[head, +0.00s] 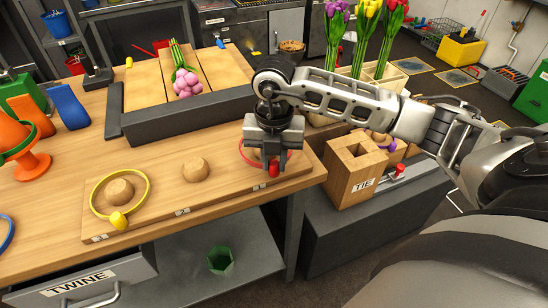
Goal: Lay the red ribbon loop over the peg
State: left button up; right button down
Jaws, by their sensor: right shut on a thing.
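My right gripper (270,166) points down over the right end of the wooden peg board (155,222). It is shut on the red ribbon loop (245,158), by the red tab at the loop's front. The loop hangs around or just above the rightmost peg, which the gripper mostly hides; I cannot tell whether the loop rests on the board. The middle peg (195,170) is bare. A yellow loop (146,197) with a yellow tab lies around the left peg (119,191). My left gripper is not in view.
A dark-edged wooden tray (190,116) with pink tulips (186,82) stands behind the board. A wooden TIE box (352,170) stands at the right. An orange stand (31,165) and a blue loop (5,232) are at the left.

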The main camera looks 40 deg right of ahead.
jog(key=c, duration=1.2)
grip_release()
jog(key=shift+o, duration=0.2)
notch_tip(320, 180, up, 16)
jog(key=p, duration=0.1)
